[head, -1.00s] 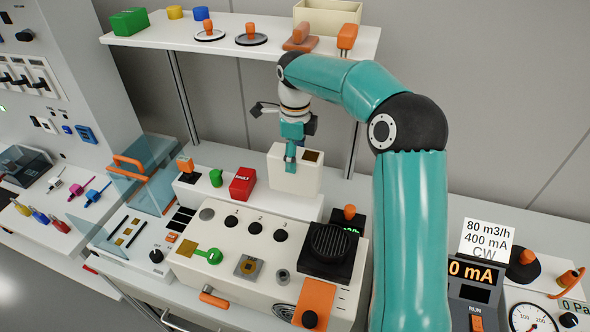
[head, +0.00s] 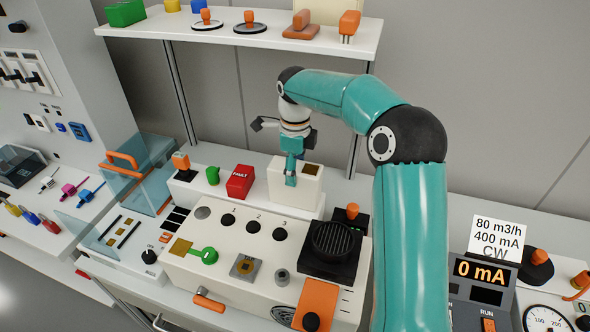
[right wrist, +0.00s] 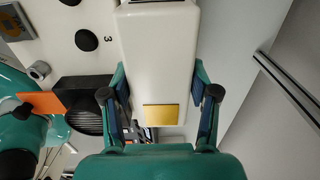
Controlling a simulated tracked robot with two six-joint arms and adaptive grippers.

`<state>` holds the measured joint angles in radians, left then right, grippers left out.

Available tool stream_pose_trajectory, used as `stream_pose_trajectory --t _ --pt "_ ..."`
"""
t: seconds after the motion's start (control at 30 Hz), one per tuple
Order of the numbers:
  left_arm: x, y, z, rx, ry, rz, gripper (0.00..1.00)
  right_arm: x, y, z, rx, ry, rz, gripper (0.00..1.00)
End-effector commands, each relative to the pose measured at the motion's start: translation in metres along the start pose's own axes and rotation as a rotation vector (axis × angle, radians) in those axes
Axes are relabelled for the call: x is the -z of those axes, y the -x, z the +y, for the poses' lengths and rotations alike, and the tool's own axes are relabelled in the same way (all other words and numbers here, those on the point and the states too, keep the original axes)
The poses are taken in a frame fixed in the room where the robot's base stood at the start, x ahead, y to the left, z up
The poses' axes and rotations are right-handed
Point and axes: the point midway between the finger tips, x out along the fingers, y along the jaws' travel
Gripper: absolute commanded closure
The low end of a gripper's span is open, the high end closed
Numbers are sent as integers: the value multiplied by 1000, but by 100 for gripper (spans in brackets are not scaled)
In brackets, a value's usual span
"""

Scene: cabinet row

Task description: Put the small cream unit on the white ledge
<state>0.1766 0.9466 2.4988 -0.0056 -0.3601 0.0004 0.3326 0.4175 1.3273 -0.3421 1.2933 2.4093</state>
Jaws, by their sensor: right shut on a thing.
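The small cream unit (head: 309,190), a cream block with a brown-gold square on its top, is upright at the right end of the low white ledge (head: 225,202) behind the panel. My right gripper (head: 290,180) comes from above and is shut on it. In the right wrist view the fingers (right wrist: 160,80) lie along both sides of the unit (right wrist: 158,50), with its gold square facing the camera. The unit's underside is hidden, so I cannot tell whether it touches the ledge. My left gripper is out of view.
A red FAULT block (head: 240,182), a green knob (head: 213,175) and an orange-topped switch (head: 181,163) stand on the ledge to the left. The cream panel (head: 215,272) lies in front. A white shelf (head: 200,40) with several objects runs above and behind.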

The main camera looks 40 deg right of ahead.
Motion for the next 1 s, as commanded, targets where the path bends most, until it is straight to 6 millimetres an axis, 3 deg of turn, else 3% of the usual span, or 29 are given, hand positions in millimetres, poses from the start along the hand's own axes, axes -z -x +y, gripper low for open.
stream_pose_trajectory --t 0.07,0.1,0.2,0.67,0.87,1.0 --pt "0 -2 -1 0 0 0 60 0 -2 0 1 0 -1 100" --pt "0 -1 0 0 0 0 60 0 -2 0 0 0 0 34" --pt "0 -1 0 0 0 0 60 0 -2 0 0 0 0 17" --pt "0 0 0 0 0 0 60 -1 5 0 1 1 -1 15" --pt "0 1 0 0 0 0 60 -2 34 0 3 1 -4 15" --pt "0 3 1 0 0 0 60 -2 64 0 3 1 -5 15"
